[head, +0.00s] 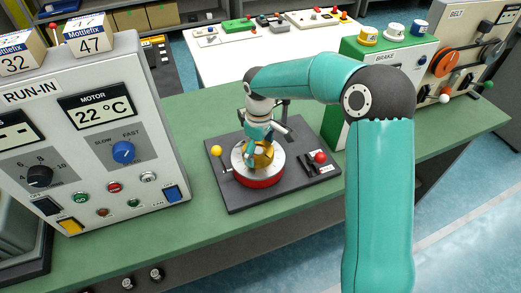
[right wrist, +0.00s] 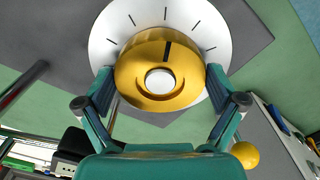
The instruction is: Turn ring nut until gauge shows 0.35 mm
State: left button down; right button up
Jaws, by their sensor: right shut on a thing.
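The ring nut is a gold ring (head: 266,160) on a white disc (head: 277,167) with a red base (head: 263,183), on a dark plate (head: 232,195). In the right wrist view the ring nut (right wrist: 145,60) has a dark line pointing to the top, and the white disc (right wrist: 205,25) around it bears several dark ticks. My right gripper (head: 257,154) points down over it; its two fingers press on opposite sides of the nut, as the right wrist view shows (right wrist: 158,92). I cannot make out a gauge reading in mm. My left gripper is not in view.
A yellow-knobbed lever (head: 216,151) and a red knob (head: 321,157) are on the plate. The RUN-IN cabinet (head: 165,140) stands left, the green BRAKE box (head: 362,52) behind right. Green bench top (head: 200,235) is bare in front of the plate.

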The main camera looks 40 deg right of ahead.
aim_at(258, 151)
jog(key=m+b, duration=0.2)
jog(key=m, duration=0.5)
jog(key=m+b, duration=0.1)
jog(key=m, duration=0.2)
jog(key=shift+w+a+r+m+b, duration=0.1)
jog(key=shift+a+m+b, duration=0.05)
jog(key=shift+m+b, duration=0.15)
dwell(0.4)
jog(key=o, duration=0.8)
notch_tip(258, 151, up, 12)
jog(key=shift+f, duration=0.1)
